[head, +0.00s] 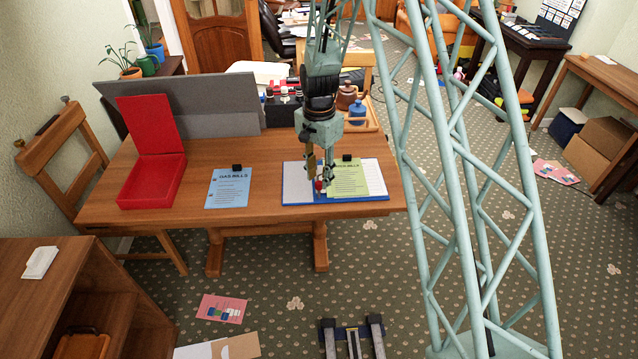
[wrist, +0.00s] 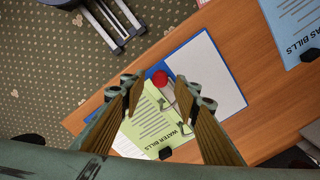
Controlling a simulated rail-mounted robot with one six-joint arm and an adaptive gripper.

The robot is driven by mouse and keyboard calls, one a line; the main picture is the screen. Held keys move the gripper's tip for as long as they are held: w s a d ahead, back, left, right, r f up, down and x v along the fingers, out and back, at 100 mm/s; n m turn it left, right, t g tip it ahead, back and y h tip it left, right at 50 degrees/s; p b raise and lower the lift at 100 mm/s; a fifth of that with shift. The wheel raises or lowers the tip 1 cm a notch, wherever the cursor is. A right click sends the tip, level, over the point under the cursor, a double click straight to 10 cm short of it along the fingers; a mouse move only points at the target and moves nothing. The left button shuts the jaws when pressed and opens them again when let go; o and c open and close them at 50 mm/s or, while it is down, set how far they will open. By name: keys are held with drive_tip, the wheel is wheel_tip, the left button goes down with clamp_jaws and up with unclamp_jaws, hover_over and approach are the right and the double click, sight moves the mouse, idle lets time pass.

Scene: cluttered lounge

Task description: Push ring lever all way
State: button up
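An open blue ring binder (head: 298,198) lies on the wooden table, and it also shows in the wrist view (wrist: 196,37). A green sheet marked as water bills (head: 350,178) lies on it. The ring lever is a thin metal part with a red knob (wrist: 160,77); the knob also shows small in the head view (head: 319,186). My gripper (head: 319,172) is over the binder. In the wrist view my gripper (wrist: 158,92) is open and empty, with the knob in view between and just beyond its fingertips. I cannot tell the exact height above the lever.
A blue gas bills sheet (head: 229,188) and an open red box (head: 152,180) lie to the left on the table (head: 265,190). A grey panel (head: 190,105), bottles and a tray stand behind. A wooden chair (head: 62,150) stands at the left.

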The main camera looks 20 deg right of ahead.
drive_tip(key=shift+f, duration=1.35)
drive_tip(key=shift+c, duration=0.9)
drive_tip(key=c, duration=0.7)
